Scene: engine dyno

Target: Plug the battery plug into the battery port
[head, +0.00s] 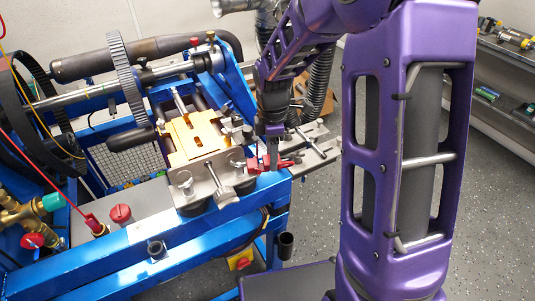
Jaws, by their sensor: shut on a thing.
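My gripper (272,153) points down at the right end of the blue engine stand, just right of the yellow plate. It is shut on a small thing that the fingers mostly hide. A red piece (286,162) shows right at the fingertips; it may be the battery plug, but it is too small to be sure. I cannot make out the battery port for certain. A red connector (95,225) with a red cable stands on the grey panel at the left of the stand.
The blue stand (190,246) carries a yellow plate (195,138), metal clamps and a large gear wheel (125,78). A red knob (121,213) rises from the panel. A metal plate (318,150) lies right of the gripper. My purple arm covers much of the right side.

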